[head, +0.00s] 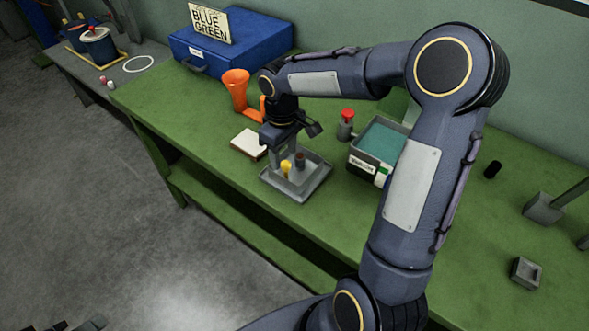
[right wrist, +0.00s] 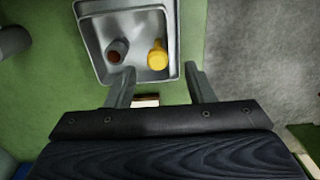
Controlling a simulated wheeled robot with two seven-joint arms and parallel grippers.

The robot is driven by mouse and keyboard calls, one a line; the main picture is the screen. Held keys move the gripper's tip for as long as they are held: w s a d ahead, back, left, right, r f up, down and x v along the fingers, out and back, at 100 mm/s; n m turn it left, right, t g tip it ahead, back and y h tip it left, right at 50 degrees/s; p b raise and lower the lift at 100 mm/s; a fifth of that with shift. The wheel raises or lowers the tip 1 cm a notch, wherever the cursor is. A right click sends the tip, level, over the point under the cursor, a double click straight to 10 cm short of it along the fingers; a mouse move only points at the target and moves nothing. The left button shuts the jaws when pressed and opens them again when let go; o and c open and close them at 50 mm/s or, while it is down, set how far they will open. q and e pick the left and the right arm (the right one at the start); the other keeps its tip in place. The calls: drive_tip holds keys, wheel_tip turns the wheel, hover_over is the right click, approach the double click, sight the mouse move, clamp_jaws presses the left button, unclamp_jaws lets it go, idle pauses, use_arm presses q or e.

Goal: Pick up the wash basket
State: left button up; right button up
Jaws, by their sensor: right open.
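No basket with a clear handle shows. A grey open bin (head: 357,155) with teal contents and a small, partly legible label stands on the green bench, partly hidden by my right arm. The tray (right wrist: 98,60) also shows in the right wrist view. My right gripper (head: 284,154) is open and empty, pointing down over the tray's back-left part; its fingers (right wrist: 160,82) show apart. Dark parts at the bottom left may be my left gripper (head: 80,325).
A red-topped grey piece (head: 346,124) stands near the bin. Grey holders (head: 526,272) stand at right.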

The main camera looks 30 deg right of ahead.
sight(286, 163)
drive_tip(key=f, duration=0.4)
drive_tip(key=shift+s+d+f, duration=0.1)
drive_tip(key=shift+d+f, duration=0.1)
drive_tip(key=shift+c, duration=0.3)
clamp_jaws()
